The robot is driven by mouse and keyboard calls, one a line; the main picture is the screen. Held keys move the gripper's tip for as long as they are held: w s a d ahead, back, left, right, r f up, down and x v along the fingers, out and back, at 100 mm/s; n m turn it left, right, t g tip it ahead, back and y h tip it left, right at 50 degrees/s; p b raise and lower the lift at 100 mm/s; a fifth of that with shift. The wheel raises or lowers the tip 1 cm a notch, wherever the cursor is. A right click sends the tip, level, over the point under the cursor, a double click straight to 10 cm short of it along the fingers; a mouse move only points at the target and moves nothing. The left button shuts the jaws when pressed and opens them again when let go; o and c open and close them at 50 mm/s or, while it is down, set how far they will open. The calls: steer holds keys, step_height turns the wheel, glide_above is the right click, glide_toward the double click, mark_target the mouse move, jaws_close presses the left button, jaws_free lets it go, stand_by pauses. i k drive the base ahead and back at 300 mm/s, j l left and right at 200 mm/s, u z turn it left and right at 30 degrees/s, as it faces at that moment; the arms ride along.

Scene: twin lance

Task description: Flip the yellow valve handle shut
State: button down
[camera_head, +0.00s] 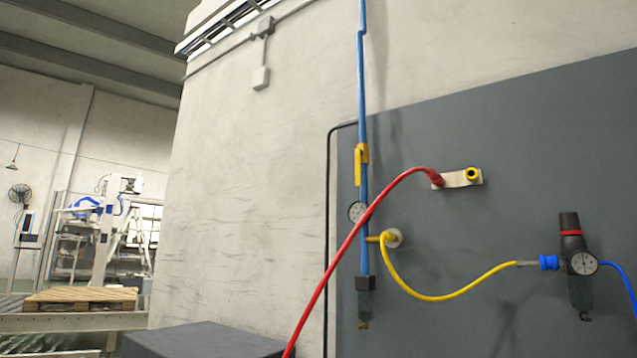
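The yellow valve handle (358,166) is on the vertical blue pipe (361,85) in front of the wall. The handle looks upright, in line with the pipe, beside a yellow valve body. A round gauge (356,212) sits on the pipe below it. My gripper is not visible in this view, so its opening and its distance from the handle do not show.
A red hose (340,255) hangs from a pale block (462,178) and crosses the pipe below the valve. A yellow hose (440,298) runs to a dark regulator (573,240) at right. A dark box (200,340) stands low in front. A wooden pallet (80,298) is far left.

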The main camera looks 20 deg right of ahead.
mark_target(358, 153)
steer(key=i+l, duration=0.2)
steer(key=i, duration=0.25)
steer(key=i+l, duration=0.15)
steer(key=i, duration=0.3)
